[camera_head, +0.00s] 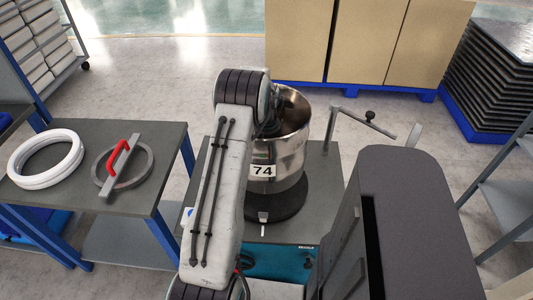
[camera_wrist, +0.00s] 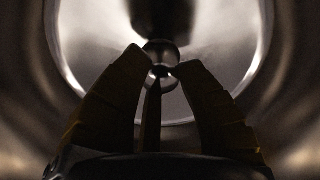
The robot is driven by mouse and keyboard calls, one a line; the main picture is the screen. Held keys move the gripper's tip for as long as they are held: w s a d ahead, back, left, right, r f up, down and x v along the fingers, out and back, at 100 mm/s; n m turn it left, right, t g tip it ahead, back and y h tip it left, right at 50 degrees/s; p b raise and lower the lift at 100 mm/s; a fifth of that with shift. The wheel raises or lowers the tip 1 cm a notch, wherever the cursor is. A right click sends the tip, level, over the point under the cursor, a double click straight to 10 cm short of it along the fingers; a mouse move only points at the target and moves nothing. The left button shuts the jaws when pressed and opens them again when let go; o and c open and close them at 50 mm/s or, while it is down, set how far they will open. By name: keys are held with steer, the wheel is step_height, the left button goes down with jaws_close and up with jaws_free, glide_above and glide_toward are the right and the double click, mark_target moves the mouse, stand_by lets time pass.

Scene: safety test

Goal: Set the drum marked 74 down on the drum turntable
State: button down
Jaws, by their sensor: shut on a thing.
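The drum marked 74 (camera_head: 290,155) is a shiny open-topped steel drum with a white number label on its front. It stands upright over the black round drum turntable (camera_head: 285,208). Its bottom looks at or very near the turntable's top; I cannot tell if they touch. My arm hides the drum's left side. My gripper reaches down into the drum from above. In the wrist view, the two fingers of my gripper (camera_wrist: 160,68) are closed in around a small round metal knob (camera_wrist: 161,50) inside the drum, whose shiny inner wall (camera_wrist: 85,40) surrounds them.
The turntable sits on a grey bench (camera_head: 325,185) with a metal bar stand (camera_head: 350,117) at its back right. A table (camera_head: 165,190) on the left bears white rings (camera_head: 45,157) and a metal ring with a red handle (camera_head: 118,158). Tan cabinets (camera_head: 365,40) stand behind.

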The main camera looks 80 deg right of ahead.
steer(key=shift+f, duration=0.4)
steer(key=shift+f+b, duration=1.05)
steer(key=shift+f, duration=1.25)
steer(key=shift+d+f+b, duration=0.1)
steer(key=shift+f+b, duration=0.25)
steer(key=shift+b, duration=0.2)
steer(key=shift+f+b, duration=0.35)
steer(key=shift+b, duration=0.1)
steer(key=shift+f+b, duration=0.4)
steer(key=shift+b, duration=0.05)
steer(key=shift+f+b, duration=0.35)
steer(key=shift+b, duration=0.1)
